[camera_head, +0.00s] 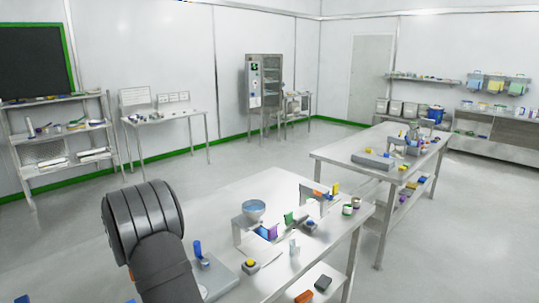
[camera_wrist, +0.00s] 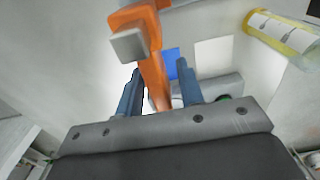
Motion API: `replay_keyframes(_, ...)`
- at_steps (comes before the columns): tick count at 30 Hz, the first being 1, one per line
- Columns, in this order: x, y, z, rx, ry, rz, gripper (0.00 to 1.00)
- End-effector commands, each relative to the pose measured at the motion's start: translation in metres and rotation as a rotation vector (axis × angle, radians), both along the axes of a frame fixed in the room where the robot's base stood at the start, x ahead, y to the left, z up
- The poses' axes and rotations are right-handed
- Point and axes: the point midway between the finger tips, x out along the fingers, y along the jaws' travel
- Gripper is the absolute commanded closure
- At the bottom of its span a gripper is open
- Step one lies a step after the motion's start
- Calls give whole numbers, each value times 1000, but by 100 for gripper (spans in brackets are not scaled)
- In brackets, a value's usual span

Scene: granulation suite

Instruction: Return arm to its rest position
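In the wrist view my gripper (camera_wrist: 160,80) shows two blue-grey fingers standing apart with a gap between them. In the head view my dark grey arm rises at the lower left, over the near edge of the front steel table (camera_head: 225,205). My gripper's fingers are not visible in that view.
The front table holds a blue bowl (camera_head: 254,208) on a stand, a yellow-topped item (camera_head: 251,264) and several small items. A second steel table (camera_head: 330,157) stands behind to the right. Shelving (camera_head: 62,130) stands at the far left. The floor (camera_head: 245,160) between is open.

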Motion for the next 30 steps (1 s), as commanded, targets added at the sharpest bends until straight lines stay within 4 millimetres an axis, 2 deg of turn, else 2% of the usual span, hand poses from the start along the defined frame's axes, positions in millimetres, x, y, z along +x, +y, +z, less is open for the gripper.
replay_keyframes(4,0,0,9,1,-1,0,65)
replay_keyframes(8,0,0,28,2,-2,0,65)
replay_keyframes(16,0,0,82,3,-4,0,65)
replay_keyframes(18,-1,0,60,-3,4,0,65)
replay_keyframes(28,0,0,-8,-2,2,0,65)
replay_keyframes(30,1,1,10,4,-5,0,65)
